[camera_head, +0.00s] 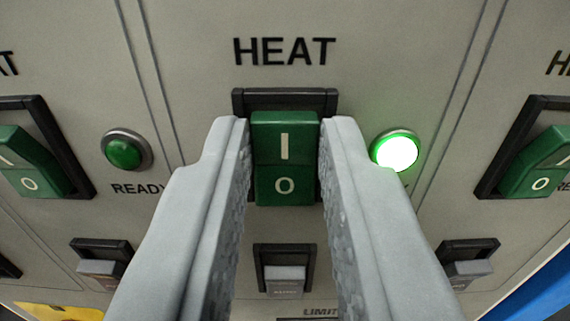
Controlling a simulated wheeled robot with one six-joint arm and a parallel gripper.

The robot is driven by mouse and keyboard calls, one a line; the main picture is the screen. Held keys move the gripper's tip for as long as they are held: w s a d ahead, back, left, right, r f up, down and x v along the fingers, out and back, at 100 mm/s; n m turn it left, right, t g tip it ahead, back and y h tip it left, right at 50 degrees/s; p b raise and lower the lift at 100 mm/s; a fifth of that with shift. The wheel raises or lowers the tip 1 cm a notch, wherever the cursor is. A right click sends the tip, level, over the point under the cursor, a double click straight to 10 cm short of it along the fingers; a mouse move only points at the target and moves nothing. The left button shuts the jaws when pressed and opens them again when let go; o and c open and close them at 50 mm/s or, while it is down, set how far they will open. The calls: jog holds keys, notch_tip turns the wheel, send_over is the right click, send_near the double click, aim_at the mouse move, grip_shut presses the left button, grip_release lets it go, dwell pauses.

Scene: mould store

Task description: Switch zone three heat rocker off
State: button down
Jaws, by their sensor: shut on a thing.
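The fingers hide the sides of the frame. A round lamp (395,150) right of the rocker is lit bright green. No zone number shows, and I cannot tell for certain which half is pressed in.
Similar green rockers stand at the left (33,165) and right (535,165). An unlit green lamp (123,152) labelled READY is at the left. Smaller grey switches (285,280) sit in a row below. Grooves divide the beige panel; a blue edge shows at the lower right.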

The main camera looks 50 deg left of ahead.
jog(key=shift+f+t+y, duration=0.25)
jog(key=shift+t+y, duration=0.25)
jog(key=shift+y, duration=0.2)
jog(key=shift+f+t+y, duration=0.2)
jog(key=shift+t+y, duration=0.3)
jog(key=shift+y, duration=0.2)
jog(key=c, duration=1.3)
grip_release()
jog(key=shift+d, duration=0.1)
jog(key=v, duration=1.7)
jog(key=shift+s+d+f, duration=0.1)
jog(key=shift+s+d, duration=0.05)
